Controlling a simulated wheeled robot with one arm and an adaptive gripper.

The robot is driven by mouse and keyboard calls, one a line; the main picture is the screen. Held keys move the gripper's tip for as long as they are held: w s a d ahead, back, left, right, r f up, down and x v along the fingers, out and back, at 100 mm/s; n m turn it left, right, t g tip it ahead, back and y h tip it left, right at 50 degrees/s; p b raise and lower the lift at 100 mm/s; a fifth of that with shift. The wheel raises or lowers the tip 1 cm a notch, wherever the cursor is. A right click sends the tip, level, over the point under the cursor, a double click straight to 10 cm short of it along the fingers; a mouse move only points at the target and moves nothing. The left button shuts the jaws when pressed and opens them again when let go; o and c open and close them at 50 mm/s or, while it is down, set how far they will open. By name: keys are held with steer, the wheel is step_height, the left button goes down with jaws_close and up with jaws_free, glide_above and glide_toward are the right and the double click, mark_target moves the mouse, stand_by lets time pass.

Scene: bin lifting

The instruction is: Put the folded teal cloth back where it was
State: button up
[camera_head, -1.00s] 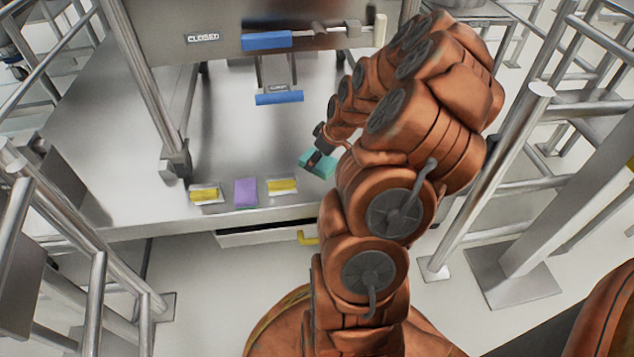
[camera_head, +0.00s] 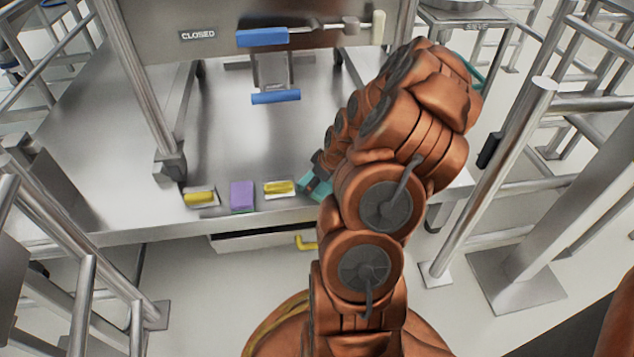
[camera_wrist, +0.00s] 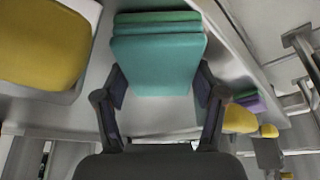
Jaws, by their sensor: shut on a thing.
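The folded teal cloth (camera_head: 310,188) is near the table's front edge, just right of the right yellow-topped piece. My gripper (camera_head: 322,172) is shut on it, partly hidden by my arm in the head view. In the wrist view the cloth (camera_wrist: 158,62) is a layered block, teal with a greener far edge, between the two fingers (camera_wrist: 160,92). I cannot tell whether its underside touches the table.
On the steel table (camera_head: 110,195) a purple block (camera_head: 242,195) lies between two yellow pieces, left (camera_head: 199,198) and right (camera_head: 279,188). Behind stands a steel unit with blue handles (camera_head: 275,97). A drawer with a yellow handle (camera_head: 306,242) is below. Steel rails flank both sides.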

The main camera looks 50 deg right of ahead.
steer(key=shift+f, duration=0.15)
steer(key=o, duration=1.1)
